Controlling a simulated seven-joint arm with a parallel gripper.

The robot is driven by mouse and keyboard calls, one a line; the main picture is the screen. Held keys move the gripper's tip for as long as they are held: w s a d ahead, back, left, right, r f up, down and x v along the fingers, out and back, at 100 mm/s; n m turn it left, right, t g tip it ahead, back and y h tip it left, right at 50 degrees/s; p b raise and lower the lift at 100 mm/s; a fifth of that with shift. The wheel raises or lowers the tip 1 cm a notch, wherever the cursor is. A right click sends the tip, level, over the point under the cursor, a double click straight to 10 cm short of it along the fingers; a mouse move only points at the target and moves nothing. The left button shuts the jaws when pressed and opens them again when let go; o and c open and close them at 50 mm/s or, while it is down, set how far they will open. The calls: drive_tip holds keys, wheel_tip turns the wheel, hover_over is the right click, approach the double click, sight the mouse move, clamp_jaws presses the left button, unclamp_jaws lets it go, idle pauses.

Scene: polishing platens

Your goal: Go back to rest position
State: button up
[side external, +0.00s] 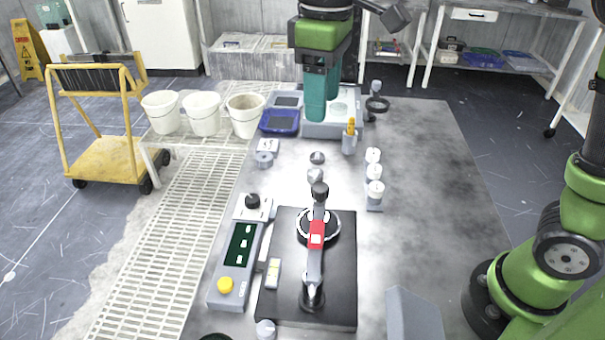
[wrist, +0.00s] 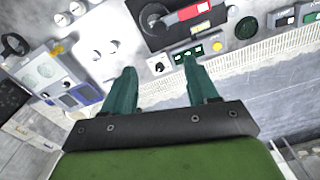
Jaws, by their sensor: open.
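My gripper (side external: 316,118) hangs fingers-down over the back of the table, in front of a pale grey device (side external: 335,130). In the wrist view my gripper (wrist: 158,68) shows two teal fingers spread apart with nothing between them. The polishing machine (side external: 345,285) has a black base, a round platen (side external: 337,226) and an arm with a red label (side external: 316,235) across it. It stands at the front of the table, well apart from my gripper. It also shows at the top of the wrist view (wrist: 150,32).
A control panel (side external: 238,265) is left of the machine. White buckets (side external: 202,113) stand left.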

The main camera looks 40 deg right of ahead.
drive_tip(key=s+d+f+m+t+y, duration=0.2)
drive_tip(key=s+d+f+m+t, duration=0.5)
drive_tip(key=s+d+m, duration=0.3)
drive_tip(key=s+d, duration=0.1)
drive_tip(key=d, duration=0.2)
drive_tip(key=shift+d, duration=0.25)
